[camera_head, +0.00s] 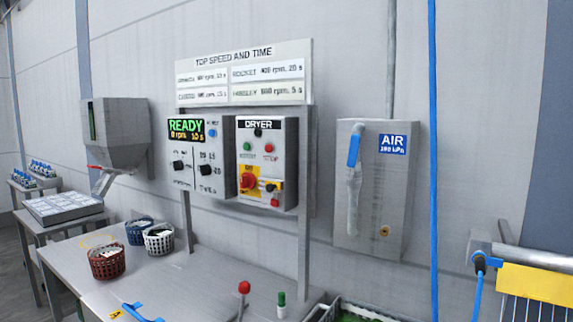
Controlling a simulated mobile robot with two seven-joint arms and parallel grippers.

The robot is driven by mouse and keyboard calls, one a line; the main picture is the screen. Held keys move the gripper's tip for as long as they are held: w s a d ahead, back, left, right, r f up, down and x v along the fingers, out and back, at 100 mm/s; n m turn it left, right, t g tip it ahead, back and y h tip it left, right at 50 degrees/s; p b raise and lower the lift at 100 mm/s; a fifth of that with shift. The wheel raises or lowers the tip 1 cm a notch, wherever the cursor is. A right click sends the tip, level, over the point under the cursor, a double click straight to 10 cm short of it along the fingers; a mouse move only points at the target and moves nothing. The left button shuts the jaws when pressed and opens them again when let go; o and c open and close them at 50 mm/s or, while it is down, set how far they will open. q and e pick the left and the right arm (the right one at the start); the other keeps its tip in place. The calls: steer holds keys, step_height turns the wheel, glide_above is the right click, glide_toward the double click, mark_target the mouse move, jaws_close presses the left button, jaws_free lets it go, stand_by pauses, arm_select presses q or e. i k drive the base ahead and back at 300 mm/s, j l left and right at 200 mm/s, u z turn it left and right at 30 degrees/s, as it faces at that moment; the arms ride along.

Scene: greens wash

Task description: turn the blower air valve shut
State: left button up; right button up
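The blower air valve has a blue lever (354,150) on the front of a grey wall box (340,220) right of centre. The lever stands nearly upright, leaning slightly to the right at its top. A pale grey vertical part (353,200) runs down directly below it, roughly in line with the lever. A blue label (393,145) reading AIR is to the right of the lever. Neither of my grippers is in view, and nothing touches the lever.
The dryer panel (266,155) and READY display panel (194,152) are left of the air box. A blue hose (433,180) hangs to its right. Below, the steel table (210,275) carries baskets (107,264) and a red-knobbed lever (244,288). Space before the air box looks clear.

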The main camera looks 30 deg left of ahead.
mark_target(351, 163)
steer(key=u, duration=0.5)
steer(key=i+j+u, duration=0.1)
steer(key=j, duration=0.25)
steer(key=i+j+u, duration=0.1)
steer(key=j, duration=0.25)
steer(key=i+j, duration=0.2)
steer(key=j, duration=0.15)
steer(key=i+j+u, duration=0.15)
steer(key=j, duration=0.2)
